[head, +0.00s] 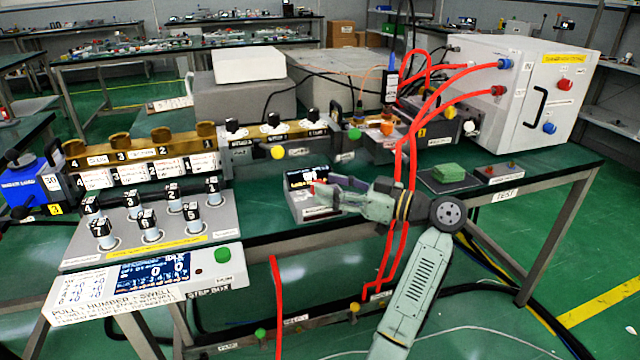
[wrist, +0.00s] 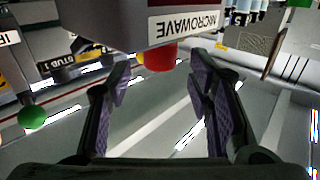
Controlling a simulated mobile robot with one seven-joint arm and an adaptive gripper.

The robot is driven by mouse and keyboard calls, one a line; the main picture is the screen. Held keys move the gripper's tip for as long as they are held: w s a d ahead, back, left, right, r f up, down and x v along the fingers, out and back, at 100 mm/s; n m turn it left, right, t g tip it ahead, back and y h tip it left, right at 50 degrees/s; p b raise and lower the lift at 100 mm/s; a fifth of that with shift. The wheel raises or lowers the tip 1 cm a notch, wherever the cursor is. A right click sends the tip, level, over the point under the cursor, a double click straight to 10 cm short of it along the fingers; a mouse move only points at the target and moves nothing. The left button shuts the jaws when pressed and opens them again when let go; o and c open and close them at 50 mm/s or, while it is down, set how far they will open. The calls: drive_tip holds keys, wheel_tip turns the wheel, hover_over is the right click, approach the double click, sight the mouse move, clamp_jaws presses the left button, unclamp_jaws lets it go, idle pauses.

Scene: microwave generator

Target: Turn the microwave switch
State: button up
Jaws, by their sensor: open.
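The microwave unit (head: 322,214) is a small grey box with a lit screen (head: 306,178) on the dark table in the head view. In the wrist view its box (wrist: 90,22) fills the top, with a white MICROWAVE label (wrist: 186,22). A red switch knob (wrist: 158,57) sticks out below the box, roughly centred between my fingertips. My gripper (head: 322,188) is at the unit; it also shows in the wrist view (wrist: 160,84). Its two purple-padded fingers are open, with a gap on both sides of the knob. My gripper partly covers the unit in the head view.
A white generator cabinet (head: 520,90) stands at the right, beside a green block (head: 448,173). A panel of numbered black knobs (head: 150,225) is at the left. A green knob (wrist: 32,117) shows at the left in the wrist view.

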drive_tip(key=v, duration=0.8)
drive_tip(key=shift+s+d, duration=0.1)
drive_tip(key=shift+d, duration=0.1)
